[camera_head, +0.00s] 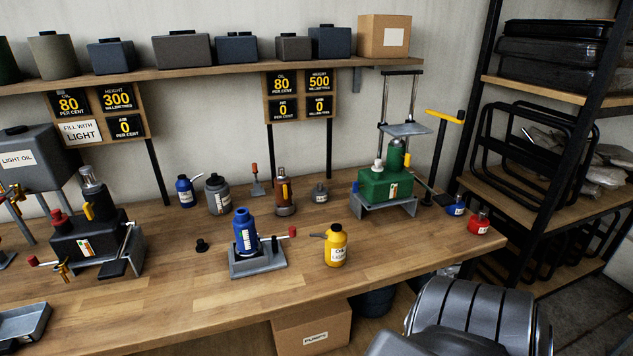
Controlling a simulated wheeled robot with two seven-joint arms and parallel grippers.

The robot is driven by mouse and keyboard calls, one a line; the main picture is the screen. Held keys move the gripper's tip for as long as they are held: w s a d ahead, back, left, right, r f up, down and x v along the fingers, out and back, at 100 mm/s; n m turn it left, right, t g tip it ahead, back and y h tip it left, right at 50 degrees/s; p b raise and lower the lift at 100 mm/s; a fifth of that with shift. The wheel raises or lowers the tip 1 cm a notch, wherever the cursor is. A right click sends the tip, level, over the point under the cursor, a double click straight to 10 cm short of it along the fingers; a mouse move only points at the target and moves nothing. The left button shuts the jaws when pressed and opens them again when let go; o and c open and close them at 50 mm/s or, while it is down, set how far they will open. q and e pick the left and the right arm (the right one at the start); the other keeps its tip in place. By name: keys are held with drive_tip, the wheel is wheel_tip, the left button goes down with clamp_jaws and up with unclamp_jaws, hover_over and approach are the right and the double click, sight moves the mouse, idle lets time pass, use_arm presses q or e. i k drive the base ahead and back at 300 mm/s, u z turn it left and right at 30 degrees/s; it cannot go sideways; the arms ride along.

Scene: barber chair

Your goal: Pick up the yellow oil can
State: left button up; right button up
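The yellow oil can (336,246) stands upright on the wooden workbench (200,290), near its front edge and right of the middle. It has a dark cap, a grey spout pointing left and a white label. Nothing touches it that I can see. Neither of my grippers shows in the head view.
A blue jack (246,240) on a grey base stands left of the can, with its red-tipped handle close to the spout. A green pump (380,184) stands behind right. Small blue (456,206) and red (479,223) bottles stand at right.

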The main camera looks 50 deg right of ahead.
sight(335, 237)
drive_tip(key=i, duration=0.85)
drive_tip(key=z, duration=1.8)
